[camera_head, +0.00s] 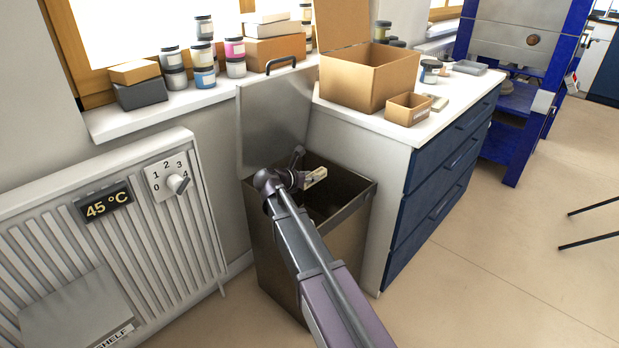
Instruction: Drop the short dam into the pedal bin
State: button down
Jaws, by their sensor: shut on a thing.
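The pedal bin (282,247) stands between the radiator and the drawer cabinet, with its lid (270,112) raised against the wall. My gripper (304,181) is over the bin's open top. It is shut on a small pale block, the short dam (315,177), which shows above the dark opening. The fingers are small in this view and partly hidden by my wrist. My arm covers part of the bin's front and rim. The inside of the bin is dark, and its bottom cannot be seen.
A radiator (105,220) with a dial stands at left. The cabinet (440,180) at right carries an open cardboard box (366,82) and a small box (408,109). Jars and boxes line the windowsill (120,120). The floor (500,260) at right is mostly clear.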

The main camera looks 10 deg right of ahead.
jog(key=shift+c, duration=1.7)
grip_release()
jog(key=shift+r, duration=0.1)
